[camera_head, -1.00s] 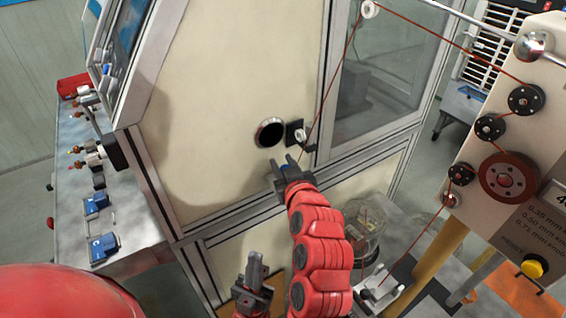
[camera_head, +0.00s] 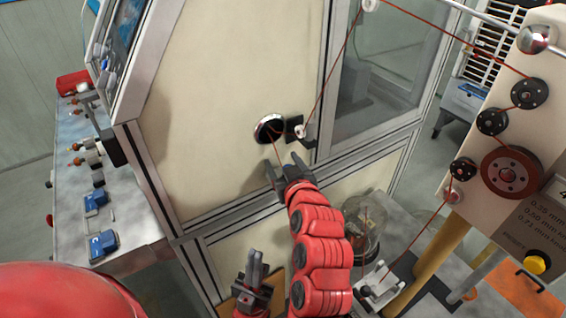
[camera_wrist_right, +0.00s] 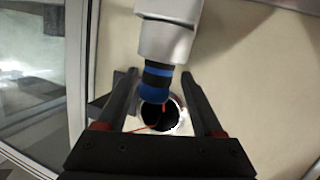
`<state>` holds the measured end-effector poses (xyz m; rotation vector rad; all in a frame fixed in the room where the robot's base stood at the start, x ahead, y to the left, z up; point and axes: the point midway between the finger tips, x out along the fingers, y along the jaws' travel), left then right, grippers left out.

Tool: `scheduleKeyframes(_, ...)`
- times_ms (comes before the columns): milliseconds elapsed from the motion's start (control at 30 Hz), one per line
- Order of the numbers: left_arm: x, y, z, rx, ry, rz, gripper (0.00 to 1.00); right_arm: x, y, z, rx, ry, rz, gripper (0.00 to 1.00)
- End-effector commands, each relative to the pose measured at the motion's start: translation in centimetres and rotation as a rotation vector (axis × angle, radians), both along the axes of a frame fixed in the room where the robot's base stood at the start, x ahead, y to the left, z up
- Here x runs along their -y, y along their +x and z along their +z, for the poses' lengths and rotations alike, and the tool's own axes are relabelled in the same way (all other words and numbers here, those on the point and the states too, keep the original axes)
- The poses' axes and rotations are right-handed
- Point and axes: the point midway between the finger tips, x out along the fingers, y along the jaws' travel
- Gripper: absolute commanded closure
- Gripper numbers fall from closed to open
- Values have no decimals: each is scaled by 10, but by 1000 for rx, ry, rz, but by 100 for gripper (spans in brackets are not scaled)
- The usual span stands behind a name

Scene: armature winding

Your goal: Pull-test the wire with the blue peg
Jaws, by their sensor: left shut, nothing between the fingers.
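The red wire (camera_head: 324,88) runs from an upper pulley (camera_head: 370,5) to a small guide (camera_head: 300,131) on the cream panel, then over the round dark opening (camera_head: 269,128) and down toward my right gripper (camera_head: 283,168). That gripper is open just below the opening, fingers apart. In the right wrist view, a blue-and-black banded end (camera_wrist_right: 157,82) on a grey body shows between the open fingers, in front of the opening; it may be the blue peg, but I cannot place it in the head view. My left gripper (camera_head: 254,265) is shut and empty, lower down.
A wire tensioner panel (camera_head: 520,130) with pulleys and a yellow button (camera_head: 536,265) stands at right. A glass jar (camera_head: 362,235) sits low beside my right arm. A grey bench (camera_head: 75,205) with blue devices lies at left.

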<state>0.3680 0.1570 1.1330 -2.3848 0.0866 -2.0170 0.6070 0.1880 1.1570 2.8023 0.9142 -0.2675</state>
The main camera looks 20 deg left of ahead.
Motion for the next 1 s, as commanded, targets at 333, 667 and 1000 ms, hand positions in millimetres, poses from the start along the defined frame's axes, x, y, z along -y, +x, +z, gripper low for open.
scheduleKeyframes(333,0,0,-5,0,0,0,100,6,-10,1,0,-1,1,32)
scheduleKeyframes(667,0,0,41,0,0,0,100,37,-51,25,-1,-8,-2,32)
scheduleKeyframes(1000,0,0,109,0,0,0,100,50,-71,28,-5,-6,0,32)
